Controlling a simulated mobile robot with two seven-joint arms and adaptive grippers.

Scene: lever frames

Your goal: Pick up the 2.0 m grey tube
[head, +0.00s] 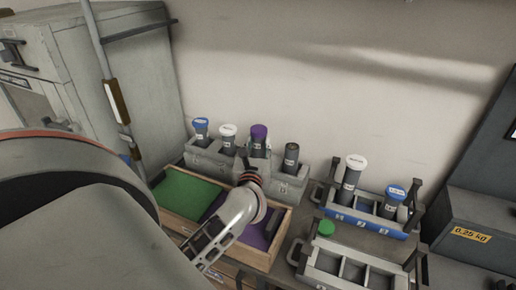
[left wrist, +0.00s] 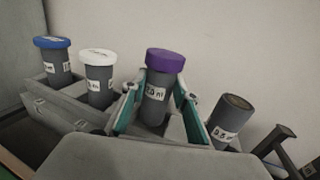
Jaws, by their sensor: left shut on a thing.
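A grey tube with a purple cap (head: 258,138) stands near the grey rack at the back. It also shows in the left wrist view (left wrist: 157,95), where its white label seems to read 2.0 m. My left gripper (head: 256,166) is shut on this tube; in the left wrist view its teal-padded fingers (left wrist: 155,103) press on both sides below the cap. The tube is nearly upright. Its lower end is hidden by the gripper, so I cannot tell whether it is still seated in the rack (head: 205,158). My right gripper is out of view.
Blue-capped (head: 201,132), white-capped (head: 227,141) and uncapped (head: 291,160) tubes stand in the grey rack, close to my fingers. A wooden tray (head: 176,222) with green and purple sections lies in front. A blue rack (head: 368,220) with two tubes stands right.

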